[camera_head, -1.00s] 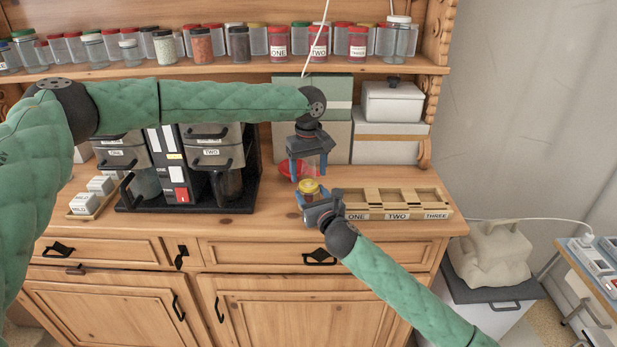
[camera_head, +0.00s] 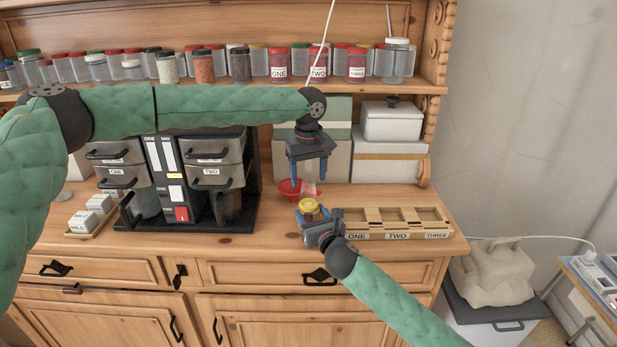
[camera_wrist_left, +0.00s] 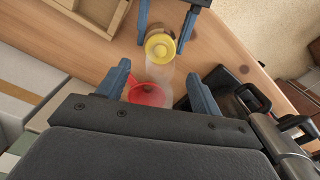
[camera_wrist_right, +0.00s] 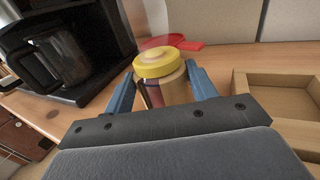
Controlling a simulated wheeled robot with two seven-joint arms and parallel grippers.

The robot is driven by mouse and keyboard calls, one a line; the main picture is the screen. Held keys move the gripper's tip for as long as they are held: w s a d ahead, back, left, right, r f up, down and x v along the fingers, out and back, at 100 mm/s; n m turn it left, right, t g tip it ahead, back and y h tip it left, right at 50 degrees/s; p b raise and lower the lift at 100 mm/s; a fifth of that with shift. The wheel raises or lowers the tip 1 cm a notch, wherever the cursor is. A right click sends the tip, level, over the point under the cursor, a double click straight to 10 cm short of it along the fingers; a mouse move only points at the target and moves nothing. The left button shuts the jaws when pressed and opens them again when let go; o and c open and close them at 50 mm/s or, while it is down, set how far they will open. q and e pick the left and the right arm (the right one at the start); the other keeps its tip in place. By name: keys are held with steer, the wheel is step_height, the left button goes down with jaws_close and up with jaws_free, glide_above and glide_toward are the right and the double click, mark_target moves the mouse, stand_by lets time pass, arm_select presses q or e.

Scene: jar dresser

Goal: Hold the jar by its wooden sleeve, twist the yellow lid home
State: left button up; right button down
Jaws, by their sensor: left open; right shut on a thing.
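The jar (camera_wrist_right: 173,91) has a wooden sleeve, and the yellow lid (camera_wrist_right: 158,64) sits on its top. My right gripper (camera_head: 309,219) is shut on the jar at its sleeve, just over the dresser top. In the right wrist view its blue fingers flank the sleeve below the lid. Whether the lid is fully seated cannot be told. My left gripper (camera_head: 310,180) is open and empty, pointing down above and slightly behind the jar. In the left wrist view the lid (camera_wrist_left: 160,47) lies beyond the open fingertips, not between them.
A red funnel (camera_head: 290,187) stands on the dresser top behind the jar. A wooden tray labelled ONE, TWO, THREE (camera_head: 397,236) lies right of it. A dark dispenser unit (camera_head: 180,180) stands left. Shelf jars (camera_head: 205,67) line up behind my left arm.

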mark_target(308, 203)
arm_select(q)
steer(key=shift+f, duration=0.1)
steer(key=shift+f, duration=3.9)
steer(key=shift+c, duration=0.3)
steer(key=c, duration=0.9)
steer(key=o, duration=1)
steer(key=shift+o, duration=0.2)
steer(key=shift+r, duration=2.25)
steer(key=o, duration=0.5)
